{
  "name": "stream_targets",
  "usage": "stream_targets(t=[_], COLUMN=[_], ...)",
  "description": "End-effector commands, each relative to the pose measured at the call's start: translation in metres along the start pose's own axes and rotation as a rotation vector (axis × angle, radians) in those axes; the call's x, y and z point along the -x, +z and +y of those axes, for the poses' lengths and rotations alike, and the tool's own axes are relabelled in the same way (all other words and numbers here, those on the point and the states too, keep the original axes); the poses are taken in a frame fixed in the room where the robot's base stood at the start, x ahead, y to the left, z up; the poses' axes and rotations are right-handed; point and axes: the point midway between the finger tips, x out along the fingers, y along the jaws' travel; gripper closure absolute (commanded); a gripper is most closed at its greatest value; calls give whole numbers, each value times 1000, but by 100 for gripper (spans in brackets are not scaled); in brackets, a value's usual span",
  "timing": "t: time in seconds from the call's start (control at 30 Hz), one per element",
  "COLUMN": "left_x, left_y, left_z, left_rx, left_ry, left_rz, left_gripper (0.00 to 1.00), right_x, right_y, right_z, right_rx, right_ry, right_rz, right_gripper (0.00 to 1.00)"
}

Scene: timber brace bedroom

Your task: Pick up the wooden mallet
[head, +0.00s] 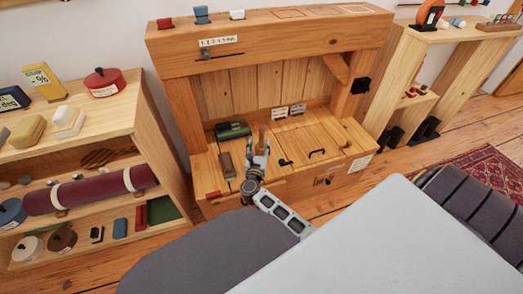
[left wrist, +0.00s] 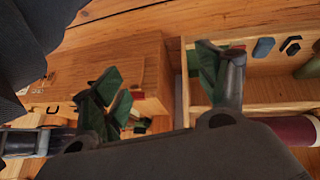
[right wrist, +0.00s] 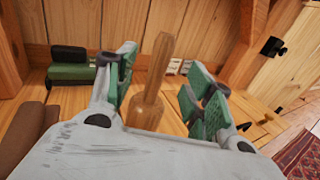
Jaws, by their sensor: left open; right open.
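The wooden mallet (right wrist: 152,80) stands upright on the bench in the right wrist view, its handle up and its thicker end low. In the head view only a small brown part of the mallet (head: 262,135) shows behind the gripper. My right gripper (right wrist: 162,78) is open, with one green-padded finger on each side of the mallet; I cannot tell whether either touches it. The gripper also shows in the head view (head: 258,152). My left gripper (left wrist: 157,80) is open and empty in the left wrist view, with furniture beyond it. It is not visible in the head view.
The timber bench (head: 320,135) has a back wall and an overhead beam (head: 280,40). A green box (head: 232,129) and a brown block (head: 225,164) sit left of the gripper. A loaded shelf (head: 130,110) stands left. A pale grey surface (head: 400,245) fills the lower right.

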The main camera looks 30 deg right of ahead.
Motion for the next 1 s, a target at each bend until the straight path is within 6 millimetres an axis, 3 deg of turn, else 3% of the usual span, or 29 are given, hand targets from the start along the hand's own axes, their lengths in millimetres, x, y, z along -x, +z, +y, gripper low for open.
stream_targets(t=[0.1,0.33,0.77,1.0], left_x=[-8,-16,-15,-26], left_y=[5,18,12,13], left_z=[-1,0,0,0], left_rx=[6,17,15,24], left_ry=[4,10,11,23], left_rz=[9,4,16,47], left_gripper=[26,26,26,26], right_x=[-15,-28,-31,-48], right_y=[-1,-1,0,-2], right_z=[0,0,0,-1], right_rx=[2,2,1,2], right_ry=[1,0,0,1], right_rz=[-2,0,0,-2], right_gripper=[47,47,47,47])
